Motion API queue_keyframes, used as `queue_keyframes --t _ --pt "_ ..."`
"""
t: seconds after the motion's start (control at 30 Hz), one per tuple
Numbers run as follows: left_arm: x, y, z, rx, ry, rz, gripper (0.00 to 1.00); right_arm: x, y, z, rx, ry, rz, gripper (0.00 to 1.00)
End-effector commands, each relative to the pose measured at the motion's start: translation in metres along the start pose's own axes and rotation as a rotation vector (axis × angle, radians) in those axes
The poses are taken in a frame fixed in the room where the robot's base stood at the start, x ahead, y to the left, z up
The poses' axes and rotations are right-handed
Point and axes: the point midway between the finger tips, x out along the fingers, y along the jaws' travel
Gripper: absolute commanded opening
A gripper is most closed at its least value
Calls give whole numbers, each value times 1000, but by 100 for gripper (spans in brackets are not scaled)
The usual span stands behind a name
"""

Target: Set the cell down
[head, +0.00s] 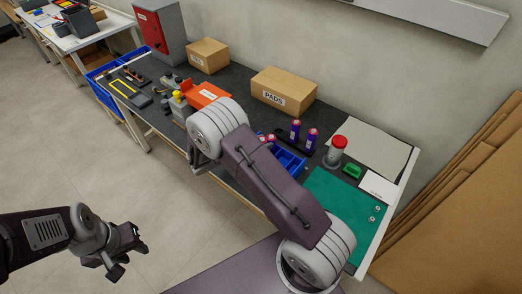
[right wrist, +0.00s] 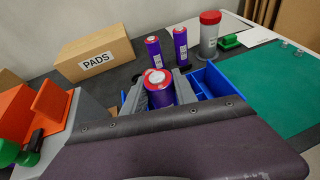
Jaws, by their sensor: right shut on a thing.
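My right gripper (right wrist: 160,92) is shut on a purple cell (right wrist: 158,95) with a red and white top, at the blue bin (right wrist: 218,88). Whether the cell's base touches anything is hidden. A second red edge shows just behind its top. Two more purple cells, one on the left (right wrist: 153,52) and one on the right (right wrist: 180,46), stand upright behind. They also show in the head view, left (head: 295,130) and right (head: 311,140). My right arm hides its gripper in the head view. My left gripper (head: 128,258) is open and empty over the floor.
A red-lidded grey jar (head: 335,150), a green block (head: 352,171) and a green mat (head: 335,210) lie to the right. A PADS box (head: 283,92) stands at the back. An orange-and-grey fixture (right wrist: 45,115) is left of the gripper.

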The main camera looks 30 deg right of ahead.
Motion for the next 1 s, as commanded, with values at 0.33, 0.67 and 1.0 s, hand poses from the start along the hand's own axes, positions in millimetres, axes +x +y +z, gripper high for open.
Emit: queue_keyframes --t 0.33,0.67,1.0 --pt "1 0 0 0 0 0 36 8 8 -18 -4 -2 -1 0" --pt "1 0 0 0 0 0 36 17 8 -41 0 -2 1 0" --pt "3 0 0 0 0 0 36 18 8 -44 0 -1 1 55"
